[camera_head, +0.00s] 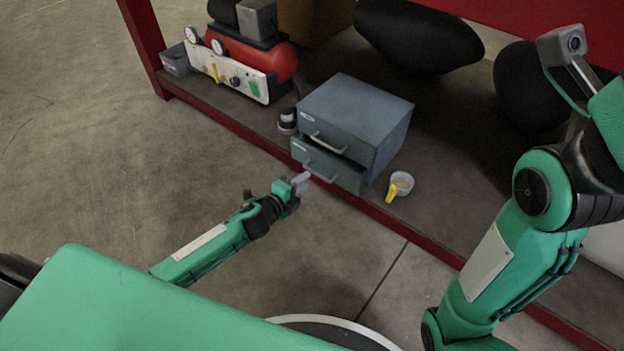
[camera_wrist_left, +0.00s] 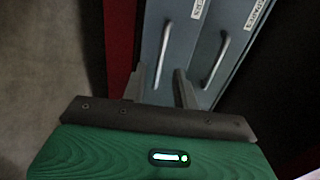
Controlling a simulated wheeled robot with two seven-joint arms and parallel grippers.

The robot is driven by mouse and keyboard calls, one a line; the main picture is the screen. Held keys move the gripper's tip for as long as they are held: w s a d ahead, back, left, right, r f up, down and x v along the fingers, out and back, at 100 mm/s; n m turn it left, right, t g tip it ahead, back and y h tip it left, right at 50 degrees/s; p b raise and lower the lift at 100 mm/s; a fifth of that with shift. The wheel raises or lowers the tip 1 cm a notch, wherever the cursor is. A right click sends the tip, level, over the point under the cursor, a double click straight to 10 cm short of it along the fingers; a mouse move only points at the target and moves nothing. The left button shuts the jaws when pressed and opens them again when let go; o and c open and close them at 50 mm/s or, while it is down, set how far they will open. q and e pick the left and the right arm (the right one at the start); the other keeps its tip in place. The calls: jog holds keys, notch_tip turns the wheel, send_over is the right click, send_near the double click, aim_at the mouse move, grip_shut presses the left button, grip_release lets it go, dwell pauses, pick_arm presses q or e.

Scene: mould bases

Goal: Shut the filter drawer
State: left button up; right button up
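A blue-grey cabinet (camera_head: 362,112) with two drawers stands on the low shelf. Its lower drawer (camera_head: 330,168) sticks out past the upper drawer (camera_head: 335,138), with a dark gap above its front. I cannot tell from the labels which one is the filter drawer. My left gripper (camera_head: 300,181) is at the lower drawer's handle (camera_head: 320,174). In the left wrist view my left gripper (camera_wrist_left: 159,82) has its fingers apart, with one end of the lower handle (camera_wrist_left: 162,50) showing between them; contact is unclear. My right arm is at the right, its fingers out of view.
A small white cup with a yellow scoop (camera_head: 400,184) stands right of the drawers. A dark cylinder (camera_head: 288,120) stands at their left, and a red compressor (camera_head: 258,57) farther left. The red shelf edge (camera_head: 390,222) runs below the drawer. The floor in front is clear.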

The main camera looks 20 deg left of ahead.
pick_arm(q)
jog(key=shift+b+x, duration=0.85)
jog(key=shift+x, duration=1.6)
grip_shut()
